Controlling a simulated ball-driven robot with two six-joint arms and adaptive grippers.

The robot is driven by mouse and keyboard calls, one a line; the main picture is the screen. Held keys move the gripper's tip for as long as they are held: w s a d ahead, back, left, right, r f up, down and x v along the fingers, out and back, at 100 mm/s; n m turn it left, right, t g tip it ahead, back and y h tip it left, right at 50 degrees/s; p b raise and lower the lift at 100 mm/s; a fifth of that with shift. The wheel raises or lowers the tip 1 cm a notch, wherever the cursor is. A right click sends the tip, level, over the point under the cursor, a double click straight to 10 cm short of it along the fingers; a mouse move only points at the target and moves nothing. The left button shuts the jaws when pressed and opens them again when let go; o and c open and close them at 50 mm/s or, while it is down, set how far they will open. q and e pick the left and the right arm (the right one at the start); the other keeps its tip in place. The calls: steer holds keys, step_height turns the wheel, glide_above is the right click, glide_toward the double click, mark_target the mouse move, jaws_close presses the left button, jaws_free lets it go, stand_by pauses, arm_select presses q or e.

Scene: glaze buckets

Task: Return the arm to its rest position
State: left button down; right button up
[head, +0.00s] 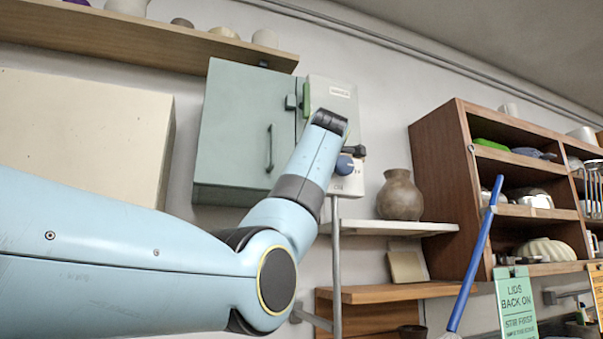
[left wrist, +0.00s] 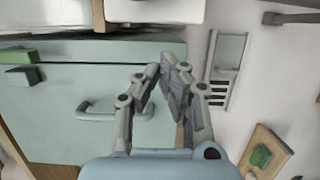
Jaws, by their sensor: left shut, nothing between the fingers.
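My left arm (head: 130,255) comes in from the left in the head view and reaches up in front of the wall cabinet. Its fingers cannot be made out clearly there. In the left wrist view my left gripper (left wrist: 173,72) is shut and empty, its two fingers close together at the tips. The pale green cabinet (head: 240,120) is behind the arm, its door shut, with a bar handle (head: 270,148). The cabinet (left wrist: 60,85) also fills the left of the left wrist view. My right gripper is in neither view.
A grey control box with a blue knob (head: 345,164) adjoins the cabinet, beside a green lever (head: 306,98). A brown jar (head: 400,195) stands on a shelf to the right. A wooden shelf unit (head: 440,160) and a leaning blue pole (head: 478,250) are farther right.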

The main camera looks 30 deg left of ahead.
arm_select(q)
steer(key=d+b, duration=0.1)
steer(key=d, duration=0.5)
steer(key=shift+w+d+r, duration=0.15)
steer(key=shift+d, duration=0.25)
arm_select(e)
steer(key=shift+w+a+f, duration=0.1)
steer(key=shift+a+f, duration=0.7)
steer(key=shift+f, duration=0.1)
